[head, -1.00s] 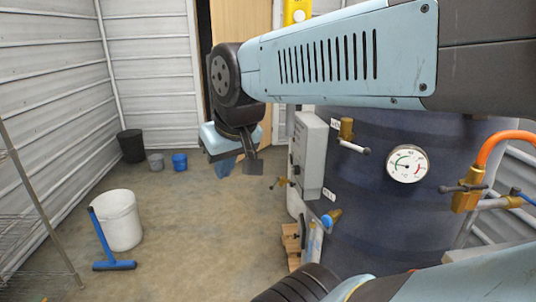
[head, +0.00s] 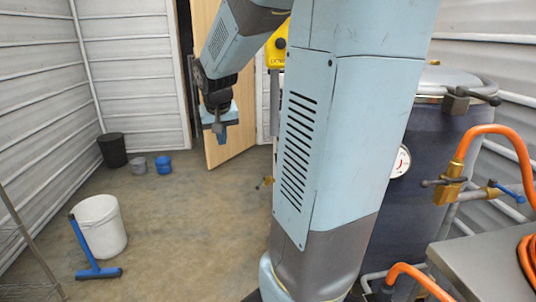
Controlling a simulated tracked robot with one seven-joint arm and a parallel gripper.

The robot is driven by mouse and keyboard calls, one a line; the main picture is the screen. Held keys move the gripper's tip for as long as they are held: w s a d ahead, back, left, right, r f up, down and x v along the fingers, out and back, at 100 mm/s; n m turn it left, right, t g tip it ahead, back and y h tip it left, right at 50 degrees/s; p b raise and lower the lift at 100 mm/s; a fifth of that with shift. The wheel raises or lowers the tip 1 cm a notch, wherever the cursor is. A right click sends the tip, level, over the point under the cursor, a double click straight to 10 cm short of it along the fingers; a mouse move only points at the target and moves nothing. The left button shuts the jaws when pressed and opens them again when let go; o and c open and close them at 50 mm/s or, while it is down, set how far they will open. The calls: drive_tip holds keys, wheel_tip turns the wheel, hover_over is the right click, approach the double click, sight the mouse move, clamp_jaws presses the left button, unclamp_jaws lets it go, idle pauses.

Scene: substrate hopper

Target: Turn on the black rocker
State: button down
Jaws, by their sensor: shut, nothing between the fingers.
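The black rocker is not visible. The grey box seen earlier on the side of the dark blue drum (head: 425,170) is now hidden behind my arm. My gripper (head: 221,139) hangs in the air at upper left of centre, fingers pointing down. It is shut and empty, in front of the wooden door, touching nothing that I can see. The drum stands to the right of my arm, and the arm covers its left part. A pressure gauge (head: 401,162) on the drum is half covered by my arm.
A yellow box (head: 276,50) shows behind my arm. The wooden door (head: 235,125) stands ajar at the back. A white bucket (head: 102,228), a blue squeegee (head: 95,270) and small buckets stand left. An orange hose (head: 509,134) curves at right. The middle floor is clear.

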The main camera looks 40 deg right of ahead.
drive_tip(key=w+d+f+m+g+h, duration=0.1)
drive_tip(key=w+d+f+h, duration=0.1)
drive_tip(key=w+d+f, duration=0.4)
drive_tip(key=w+d+f+m+g+h, duration=0.1)
drive_tip(key=w+d+f+h, duration=0.2)
drive_tip(key=w+d+f, duration=0.4)
drive_tip(key=w+d, duration=0.2)
drive_tip(key=d, duration=0.5)
drive_tip(key=shift+d+f, duration=0.15)
drive_tip(key=shift+d, duration=0.25)
drive_tip(key=shift+s, duration=0.2)
drive_tip(key=d+f, duration=0.7)
drive_tip(key=d, duration=0.2)
drive_tip(key=shift+s+d+f, duration=0.15)
drive_tip(key=shift+s+d, duration=0.05)
drive_tip(key=shift+d, duration=0.2)
drive_tip(key=shift+a, duration=0.1)
